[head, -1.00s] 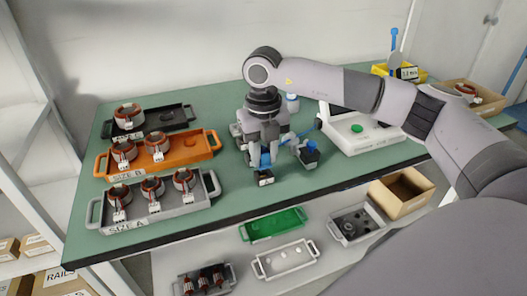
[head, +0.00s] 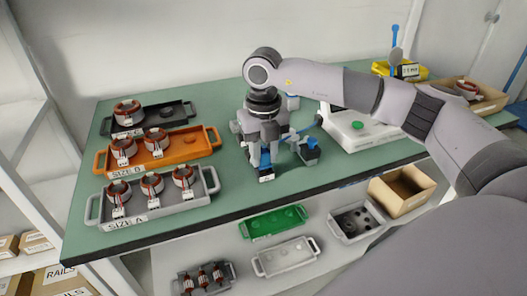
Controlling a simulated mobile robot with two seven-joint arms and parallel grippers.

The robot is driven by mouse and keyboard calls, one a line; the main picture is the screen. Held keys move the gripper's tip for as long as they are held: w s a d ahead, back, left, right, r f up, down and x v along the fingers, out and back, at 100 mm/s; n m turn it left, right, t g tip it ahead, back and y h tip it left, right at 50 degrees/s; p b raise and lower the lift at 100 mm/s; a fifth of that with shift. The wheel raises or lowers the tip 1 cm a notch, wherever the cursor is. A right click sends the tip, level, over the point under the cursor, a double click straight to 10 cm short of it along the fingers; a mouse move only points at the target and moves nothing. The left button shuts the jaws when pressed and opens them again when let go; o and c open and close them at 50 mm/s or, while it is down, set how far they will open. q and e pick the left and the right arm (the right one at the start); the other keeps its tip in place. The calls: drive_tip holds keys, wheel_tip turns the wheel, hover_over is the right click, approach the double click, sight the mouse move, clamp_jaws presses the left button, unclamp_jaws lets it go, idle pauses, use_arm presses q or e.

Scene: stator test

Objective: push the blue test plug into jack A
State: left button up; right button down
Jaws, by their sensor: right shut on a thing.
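My right gripper (head: 263,152) points down over the front middle of the green bench and is shut on a small blue piece, which looks like the blue test plug (head: 265,159). The plug is mostly hidden by the fingers. A small white-labelled block front (head: 266,178) shows just below the fingers. I cannot tell whether the plug touches it or sits in a jack, and jack A cannot be made out. A grey block with a blue part (head: 311,143) stands just right of the gripper. My left gripper is not in view.
A grey tray (head: 190,206), an orange tray (head: 197,153) and a black tray (head: 178,123) with copper-wound stators stand at left. A white device with a green button (head: 357,126) is at right. Bare bench (head: 232,190) lies between the trays and the gripper.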

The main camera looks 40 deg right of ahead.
drive_tip(key=shift+f+b, duration=0.3)
drive_tip(key=shift+f, duration=0.25)
drive_tip(key=c, duration=0.8)
unclamp_jaws()
wheel_tip(320, 180, up, 6)
drive_tip(key=shift+r, duration=0.65)
drive_tip(key=shift+s+f, duration=0.1)
